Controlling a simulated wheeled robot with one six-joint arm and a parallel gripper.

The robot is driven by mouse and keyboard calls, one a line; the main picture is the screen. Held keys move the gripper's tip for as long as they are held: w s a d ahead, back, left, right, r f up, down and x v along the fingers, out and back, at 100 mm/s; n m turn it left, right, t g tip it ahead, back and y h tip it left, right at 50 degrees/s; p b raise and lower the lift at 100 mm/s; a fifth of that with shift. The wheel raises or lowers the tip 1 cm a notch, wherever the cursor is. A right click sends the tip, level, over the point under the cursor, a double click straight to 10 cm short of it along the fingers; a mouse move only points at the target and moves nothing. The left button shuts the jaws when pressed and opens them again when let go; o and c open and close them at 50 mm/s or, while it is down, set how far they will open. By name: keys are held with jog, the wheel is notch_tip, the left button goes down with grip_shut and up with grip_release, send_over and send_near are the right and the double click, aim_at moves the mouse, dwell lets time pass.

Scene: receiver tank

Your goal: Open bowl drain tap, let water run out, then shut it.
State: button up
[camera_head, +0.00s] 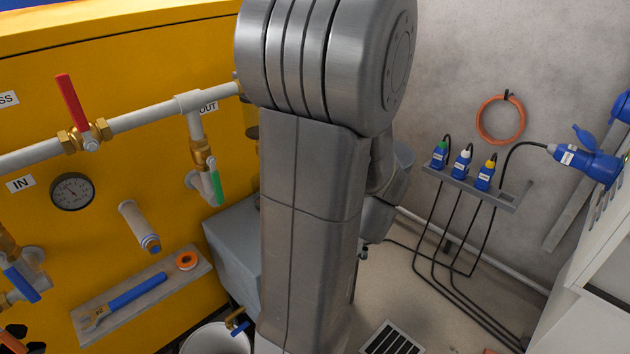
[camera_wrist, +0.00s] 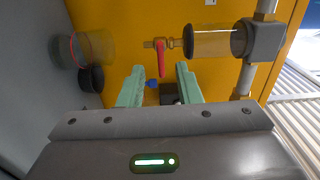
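In the wrist view the filter bowl (camera_wrist: 215,42) is a clear, greyish cylinder lying sideways in the picture, with a dark band at its tap end. The bowl drain tap (camera_wrist: 150,44) is a small brass piece at that end, with a red lever (camera_wrist: 161,60) pointing down the picture. My gripper (camera_wrist: 159,71) is open, its two green fingers apart and empty. The lever's tip shows in the gap between the fingertips; I cannot tell how deep it sits there. No running water shows. In the head view my arm hides the bowl and gripper.
A translucent jar with a red line (camera_wrist: 97,49) stands near the grey wall at left. The head view shows the yellow panel with another red-lever valve (camera_head: 72,105), a green-handled valve (camera_head: 214,182), a gauge (camera_head: 72,191), a blue wrench (camera_head: 135,292) and a white bucket (camera_head: 215,340).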

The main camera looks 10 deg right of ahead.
jog(key=p+v, duration=0.1)
jog(key=v, duration=0.6)
jog(key=shift+s+d, duration=0.2)
jog(key=shift+s, duration=0.05)
jog(key=b+x, duration=0.2)
jog(key=x, duration=1.1)
jog(key=shift+w+a, duration=0.25)
jog(key=shift+w, duration=0.05)
